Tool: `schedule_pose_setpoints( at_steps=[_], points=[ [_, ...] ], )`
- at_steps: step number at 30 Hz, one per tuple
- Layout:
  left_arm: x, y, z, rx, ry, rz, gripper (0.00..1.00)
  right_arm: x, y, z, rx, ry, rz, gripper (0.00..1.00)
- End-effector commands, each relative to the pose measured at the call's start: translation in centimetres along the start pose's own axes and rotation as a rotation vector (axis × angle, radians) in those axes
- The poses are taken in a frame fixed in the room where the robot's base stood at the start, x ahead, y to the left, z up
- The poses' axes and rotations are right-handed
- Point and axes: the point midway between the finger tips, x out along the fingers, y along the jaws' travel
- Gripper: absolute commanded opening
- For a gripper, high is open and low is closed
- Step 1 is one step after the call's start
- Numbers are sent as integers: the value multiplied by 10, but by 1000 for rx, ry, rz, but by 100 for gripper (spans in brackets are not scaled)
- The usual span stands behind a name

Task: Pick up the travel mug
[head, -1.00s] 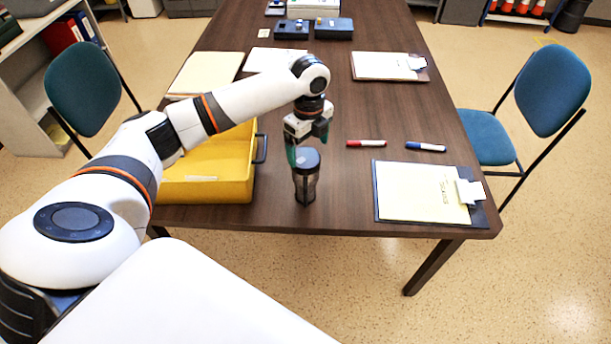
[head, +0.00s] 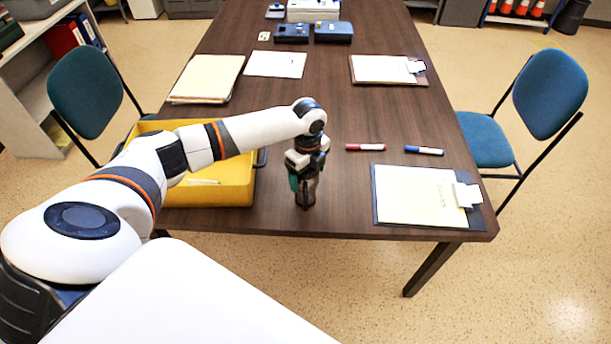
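The travel mug (head: 307,197) stands upright on the dark wooden table near its front edge. Only its dark lower part shows clearly; its lid and upper body are hidden by my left gripper (head: 306,178). The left gripper points down over the mug, with its fingers at the mug's upper part. A teal fingertip shows on the mug's left side. I cannot tell whether the fingers press on the mug or stand apart from it. My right gripper is not in view.
An open yellow case (head: 222,193) lies left of the mug, partly under my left arm. A red marker (head: 365,147), a blue marker (head: 424,150) and a clipboard (head: 415,195) lie to the right. Papers and dark blue boxes are farther back. Chairs stand at both sides.

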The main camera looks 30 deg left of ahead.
Motion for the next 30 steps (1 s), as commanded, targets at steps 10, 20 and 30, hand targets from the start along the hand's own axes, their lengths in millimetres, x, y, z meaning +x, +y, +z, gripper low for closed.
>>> schedule_pose_setpoints(
  at_steps=[10,20,30],
  points=[
    [-1,0,0,0,0,0,27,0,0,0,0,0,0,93],
    [-7,1,-1,-1,1,3,21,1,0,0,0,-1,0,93],
    [-68,2,0,0,0,7,21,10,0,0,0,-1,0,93]
  ],
)
